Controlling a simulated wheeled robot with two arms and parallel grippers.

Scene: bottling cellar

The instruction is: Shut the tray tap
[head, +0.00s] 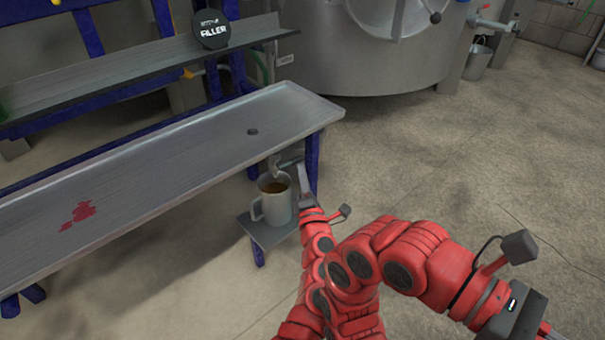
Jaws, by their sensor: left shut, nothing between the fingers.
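The tray tap (276,163) is a small grey fitting under the right end of the long metal tray (170,150). Its handle position is hard to make out, partly behind my gripper. A grey jug (274,206) with brown liquid in it stands upright below the tap on a small shelf (262,233). I cannot tell whether liquid is running. My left gripper (301,170) is shut and empty, right beside the tap; I cannot tell whether it touches it. My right gripper (543,328) is only partly in view at the lower right, its fingertips cut off.
A blue frame leg (312,160) stands close behind the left gripper. A black round FILLER sign (210,29) sits on the upper shelf (130,68). A red stain (82,212) marks the tray. A steel tank (380,50) and a bucket (478,60) stand behind; the floor at right is clear.

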